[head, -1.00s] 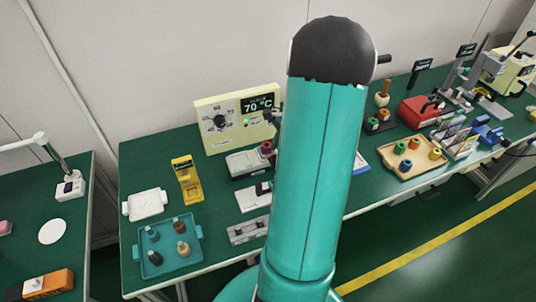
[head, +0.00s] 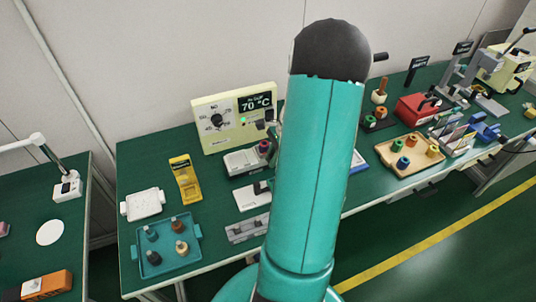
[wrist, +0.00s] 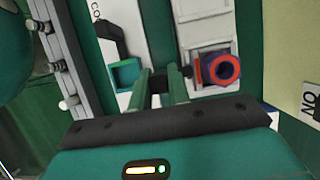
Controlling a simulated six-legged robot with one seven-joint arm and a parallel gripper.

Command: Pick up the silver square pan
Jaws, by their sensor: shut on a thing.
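The silver square pan (wrist: 200,53) shows in the wrist view at upper right, by the white scale. A dark grey piece shows at the fingers; the exact contact with the pan is hard to make out. In the head view my arm hides most of the gripper, and the scale (head: 240,162) stands just left of the arm with the purple and red ring at its right.
A cream control panel (head: 213,135) reading 70 °C stands behind the scale. A white device (head: 250,198) lies in front of it. A yellow stand (head: 184,180), a white tray (head: 142,203) and a teal tray (head: 139,265) are at left. A wooden tray (head: 390,152) is at right.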

